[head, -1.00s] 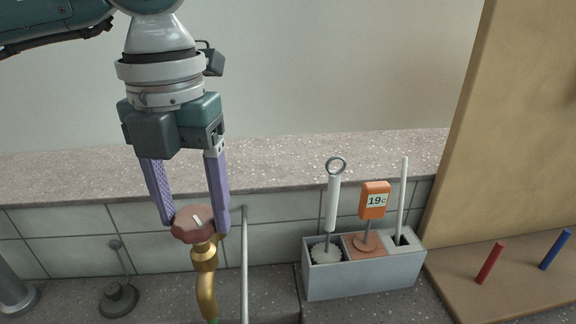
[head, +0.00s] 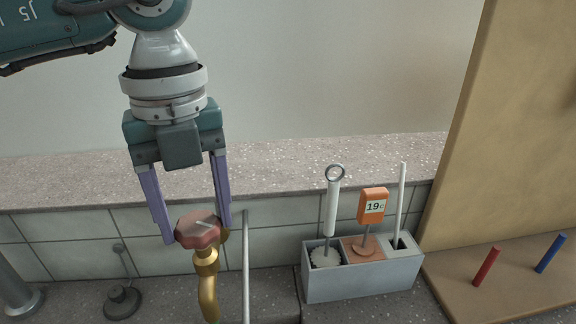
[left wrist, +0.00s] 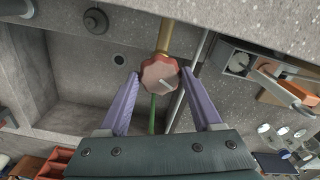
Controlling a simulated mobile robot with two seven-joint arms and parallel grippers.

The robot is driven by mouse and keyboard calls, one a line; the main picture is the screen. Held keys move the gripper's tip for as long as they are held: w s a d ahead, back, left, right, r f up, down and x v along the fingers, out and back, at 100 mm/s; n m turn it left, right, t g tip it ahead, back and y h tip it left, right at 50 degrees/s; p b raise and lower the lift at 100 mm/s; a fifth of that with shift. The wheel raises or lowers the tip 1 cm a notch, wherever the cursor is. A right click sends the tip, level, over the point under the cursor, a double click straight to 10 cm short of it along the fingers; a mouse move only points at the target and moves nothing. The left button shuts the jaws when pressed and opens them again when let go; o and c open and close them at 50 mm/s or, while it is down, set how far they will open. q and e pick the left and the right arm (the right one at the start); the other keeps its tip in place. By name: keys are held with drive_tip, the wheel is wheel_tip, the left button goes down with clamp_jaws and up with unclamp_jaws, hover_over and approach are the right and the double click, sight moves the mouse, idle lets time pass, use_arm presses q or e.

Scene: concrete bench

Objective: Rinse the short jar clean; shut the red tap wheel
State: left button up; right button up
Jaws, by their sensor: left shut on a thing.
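The red tap wheel (head: 198,229), with a pale mark on its top, sits on a brass tap (head: 207,285). My left gripper (head: 199,234) points down with its purple fingers on either side of the wheel and is shut on it. In the left wrist view the wheel (left wrist: 159,75) lies between the two fingertips. A thin green piece (left wrist: 152,115) shows below the wheel there; I cannot tell what it is. I cannot make out the short jar in either view. My right gripper is not in view.
A grey caddy (head: 362,279) holds a white-handled brush (head: 332,207), an orange tool marked 19c (head: 373,206) and a white rod (head: 402,200). A board with red (head: 487,267) and blue pegs (head: 550,253) stands right. A thin upright rod (head: 246,270) stands close to the tap.

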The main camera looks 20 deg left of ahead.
sight(197, 222)
use_arm(q)
drive_tip(key=shift+n+p, duration=0.45)
drive_tip(key=shift+n, duration=1.15)
drive_tip(key=o, duration=1.3)
drive_tip(key=shift+o, duration=0.2)
wheel_tip(197, 222, up, 10)
